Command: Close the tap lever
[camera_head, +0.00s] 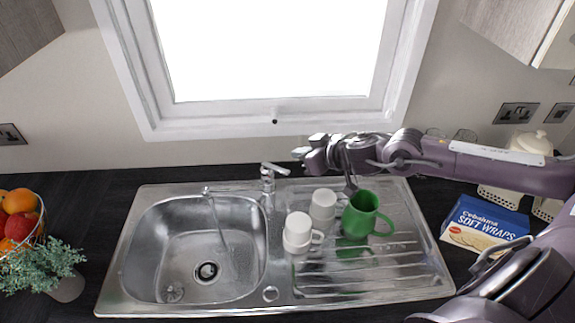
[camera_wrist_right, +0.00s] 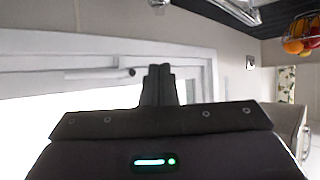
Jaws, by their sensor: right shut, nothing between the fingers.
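The tap (camera_head: 267,178) stands at the back of the steel sink, with its lever (camera_head: 276,168) on top pointing to the right. Its spout reaches left over the basin, and a thin stream of water (camera_head: 219,222) appears to run down from the spout end. My right gripper (camera_head: 300,153) comes in from the right, above the back of the drainer. It is shut and empty, with its fingertips just right of the lever and apart from it as far as I can tell. My left gripper is not in view.
White cups (camera_head: 298,230) and a green mug (camera_head: 361,214) stand on the drainer (camera_head: 400,270) below my right arm. A soft wraps box (camera_head: 484,226) lies to the right. A fruit basket (camera_head: 18,218) and a plant (camera_head: 45,268) are at the left. The window frame (camera_head: 270,120) rises behind the tap.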

